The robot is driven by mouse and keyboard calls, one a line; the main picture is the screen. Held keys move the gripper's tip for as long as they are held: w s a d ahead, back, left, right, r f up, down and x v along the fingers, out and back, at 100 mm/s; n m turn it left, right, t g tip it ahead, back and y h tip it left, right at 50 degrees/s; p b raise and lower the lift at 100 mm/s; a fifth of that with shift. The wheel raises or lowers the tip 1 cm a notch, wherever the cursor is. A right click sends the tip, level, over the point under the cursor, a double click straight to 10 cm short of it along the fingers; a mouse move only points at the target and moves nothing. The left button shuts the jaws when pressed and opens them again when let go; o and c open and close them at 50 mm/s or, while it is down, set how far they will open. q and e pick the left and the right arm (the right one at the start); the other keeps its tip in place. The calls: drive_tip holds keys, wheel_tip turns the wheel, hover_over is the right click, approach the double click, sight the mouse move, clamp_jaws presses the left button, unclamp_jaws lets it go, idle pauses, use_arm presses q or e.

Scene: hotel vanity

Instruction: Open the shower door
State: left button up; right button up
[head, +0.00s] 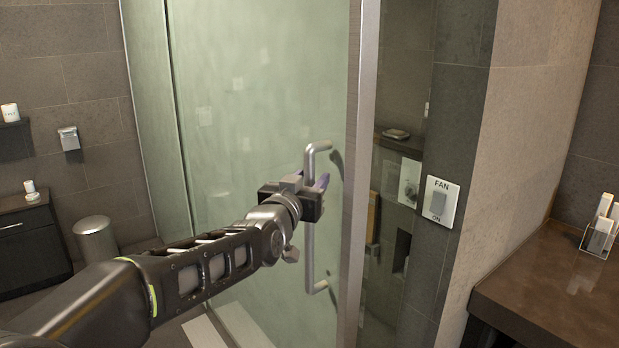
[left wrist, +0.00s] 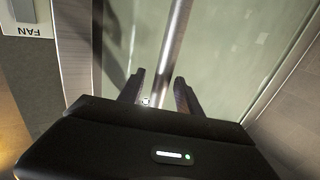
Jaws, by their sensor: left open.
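The shower door (head: 235,110) is a pale green frosted glass panel, and it appears closed beside a metal post (head: 360,130). Its handle (head: 308,245) is a vertical metal bar with bent ends, and it also shows in the left wrist view (left wrist: 176,38). My left gripper (head: 317,183) is at the upper half of the handle. In the left wrist view its two fingers (left wrist: 160,84) are apart, with the bar running between them. Whether either finger touches the bar is hard to tell. My right gripper is not in view.
A brown counter (head: 555,270) with a clear holder (head: 597,240) stands at the right. A fan switch (head: 440,202) is on the dark tiled wall right of the door. A bin (head: 96,240) and a dark cabinet (head: 32,252) are at the left.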

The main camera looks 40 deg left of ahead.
use_arm(q)
clamp_jaws()
idle(0.4)
idle(1.0)
